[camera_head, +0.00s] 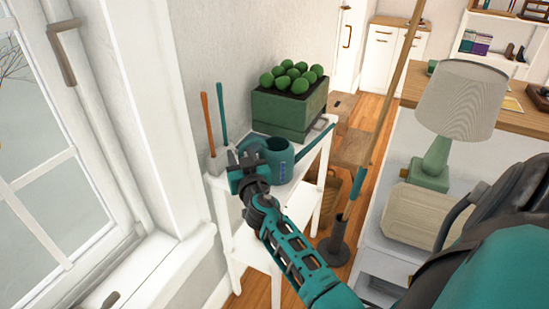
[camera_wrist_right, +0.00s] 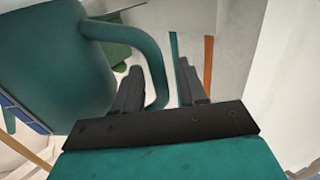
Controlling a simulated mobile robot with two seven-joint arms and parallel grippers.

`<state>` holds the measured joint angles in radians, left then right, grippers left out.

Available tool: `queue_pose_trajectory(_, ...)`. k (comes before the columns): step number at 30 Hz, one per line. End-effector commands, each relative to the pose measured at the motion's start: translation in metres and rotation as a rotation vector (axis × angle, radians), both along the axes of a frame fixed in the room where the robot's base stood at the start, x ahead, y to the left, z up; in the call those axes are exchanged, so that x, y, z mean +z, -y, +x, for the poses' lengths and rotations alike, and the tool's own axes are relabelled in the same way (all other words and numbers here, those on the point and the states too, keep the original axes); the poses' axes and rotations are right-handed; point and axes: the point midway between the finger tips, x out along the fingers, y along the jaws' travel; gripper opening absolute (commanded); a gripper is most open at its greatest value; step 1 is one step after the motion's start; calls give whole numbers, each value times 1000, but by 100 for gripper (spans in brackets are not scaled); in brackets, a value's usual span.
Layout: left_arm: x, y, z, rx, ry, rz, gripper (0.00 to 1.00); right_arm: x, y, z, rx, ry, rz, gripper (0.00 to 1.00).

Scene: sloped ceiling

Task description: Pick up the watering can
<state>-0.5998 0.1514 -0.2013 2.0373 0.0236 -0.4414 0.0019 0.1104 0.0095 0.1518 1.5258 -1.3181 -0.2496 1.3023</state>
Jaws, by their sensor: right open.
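The watering can (camera_head: 281,162) is teal and stands upright on a narrow white stand (camera_head: 311,172), with its spout pointing up and right. In the right wrist view its body (camera_wrist_right: 50,62) fills the left side, and its looped handle (camera_wrist_right: 156,62) curves out toward the fingers. My right gripper (camera_head: 247,160) is at the handle side of the can. In the right wrist view the gripper (camera_wrist_right: 161,78) is open, with part of the handle showing between its fingers. The left finger hides some of the handle; contact cannot be told. My left gripper is not in view.
A green planter (camera_head: 288,109) with round green plants stands behind the can. Orange and teal handled tools (camera_head: 208,125) lean at the wall beside it. A window (camera_head: 45,150) is at left. A lamp (camera_head: 455,105) stands on furniture at right.

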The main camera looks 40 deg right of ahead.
Motion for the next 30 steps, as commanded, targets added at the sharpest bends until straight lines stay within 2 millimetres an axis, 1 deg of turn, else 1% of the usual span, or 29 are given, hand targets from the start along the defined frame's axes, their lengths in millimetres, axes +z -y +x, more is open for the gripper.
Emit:
queue_pose_trajectory(6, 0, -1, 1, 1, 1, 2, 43, 0, 0, 0, 0, 0, 0, 41)
queue_pose_trajectory(7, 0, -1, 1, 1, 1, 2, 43, 0, 0, 0, 0, 0, 0, 39)
queue_pose_trajectory(19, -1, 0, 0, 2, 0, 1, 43, 0, 0, 0, 0, 0, 1, 1)
queue_pose_trajectory(20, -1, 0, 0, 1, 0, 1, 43, 0, 0, 0, 0, 0, 1, 0)
queue_pose_trajectory(30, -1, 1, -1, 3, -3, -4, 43, 0, 0, 0, 0, 0, 1, 0)
